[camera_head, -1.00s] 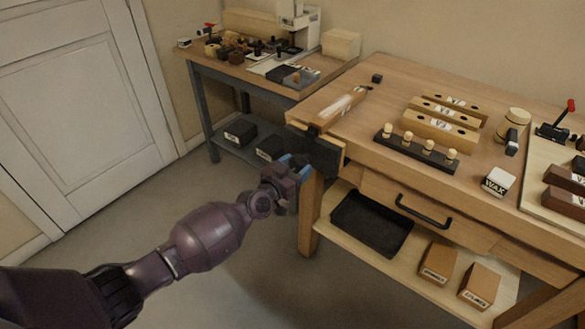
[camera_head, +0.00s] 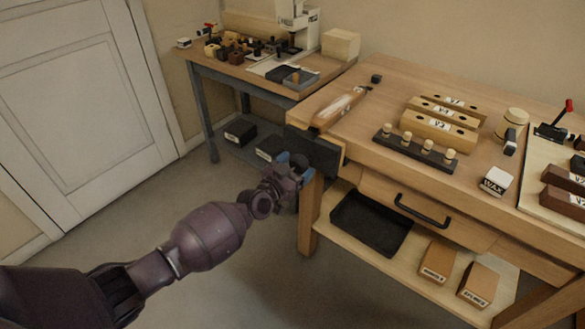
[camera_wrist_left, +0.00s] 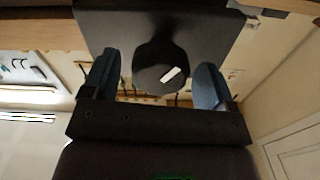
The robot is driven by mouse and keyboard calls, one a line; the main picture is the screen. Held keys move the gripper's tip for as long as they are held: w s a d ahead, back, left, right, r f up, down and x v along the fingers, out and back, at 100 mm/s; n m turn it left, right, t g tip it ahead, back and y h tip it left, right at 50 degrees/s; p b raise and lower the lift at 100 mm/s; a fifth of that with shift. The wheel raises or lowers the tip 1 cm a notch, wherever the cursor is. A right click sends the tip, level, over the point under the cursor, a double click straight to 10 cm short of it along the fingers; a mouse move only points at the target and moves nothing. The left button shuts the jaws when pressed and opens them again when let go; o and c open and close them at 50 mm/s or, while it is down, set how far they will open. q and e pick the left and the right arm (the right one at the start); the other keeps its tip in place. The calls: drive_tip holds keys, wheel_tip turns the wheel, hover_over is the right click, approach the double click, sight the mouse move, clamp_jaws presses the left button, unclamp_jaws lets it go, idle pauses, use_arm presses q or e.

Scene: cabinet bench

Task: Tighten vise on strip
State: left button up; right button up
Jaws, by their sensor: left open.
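The vise (camera_head: 318,151) is a dark grey jaw plate on the front left corner of the wooden bench. A wooden strip (camera_head: 338,108) with a pale patch lies on the bench top, its near end by the vise; whether the jaws touch it I cannot tell. My left gripper (camera_head: 296,166) is at the vise's outer face. In the left wrist view, its blue fingers (camera_wrist_left: 157,80) are open on either side of a dark round knob (camera_wrist_left: 158,60) with a white mark, in front of the jaw plate (camera_wrist_left: 210,25). Finger contact is unclear. My right gripper is not in view.
The bench holds a dark rack with wooden pegs (camera_head: 415,152), wooden blocks (camera_head: 438,128) and a WAX block (camera_head: 495,181). A black tray (camera_head: 370,223) sits on the lower shelf. A side table (camera_head: 198,65) stands behind left. The floor at left is clear.

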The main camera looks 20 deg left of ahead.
use_arm(q)
drive_tip(key=shift+s+a+r+p, duration=0.15)
drive_tip(key=shift+s+a+p, duration=0.15)
drive_tip(key=shift+s, duration=0.35)
drive_tip(key=p+v, duration=0.1)
drive_tip(key=v, duration=0.4)
drive_tip(key=shift+s+p, duration=0.3)
drive_tip(key=shift+p, duration=0.05)
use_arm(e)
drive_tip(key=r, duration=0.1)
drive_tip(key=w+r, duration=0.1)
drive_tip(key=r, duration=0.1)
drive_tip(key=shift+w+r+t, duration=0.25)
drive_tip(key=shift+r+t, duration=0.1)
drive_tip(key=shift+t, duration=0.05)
